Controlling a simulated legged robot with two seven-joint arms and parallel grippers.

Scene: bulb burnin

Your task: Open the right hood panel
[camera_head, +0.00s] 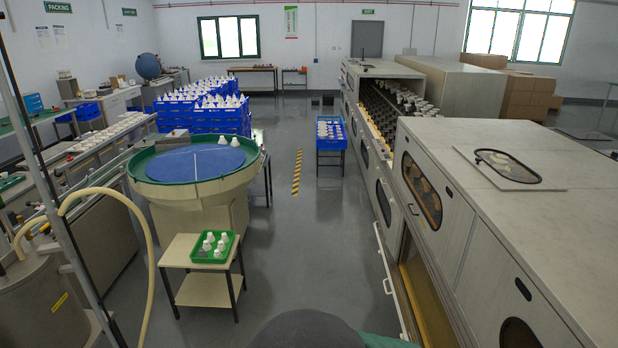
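A long pale machine hood runs along the right side. Its near section (560,165) has a side panel with an oval window (422,190) and a dark slot handle. A nearer side panel (490,265) has a black slot handle (523,290) and a dark window cut by the bottom edge. Another windowed panel (384,200) sits farther along. Below the near panels is an opening with a yellowish inside (420,290), beside a pale edge with a white bar handle (388,286). I cannot tell which panel is the right hood panel. Neither gripper is in view.
A flat plate with an oval window (508,168) lies on the hood top. A round green-rimmed table (143,172) and a small stand with a green tray (231,240) are at left. Blue crates (331,143) stand ahead. The grey floor aisle (310,240) is clear.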

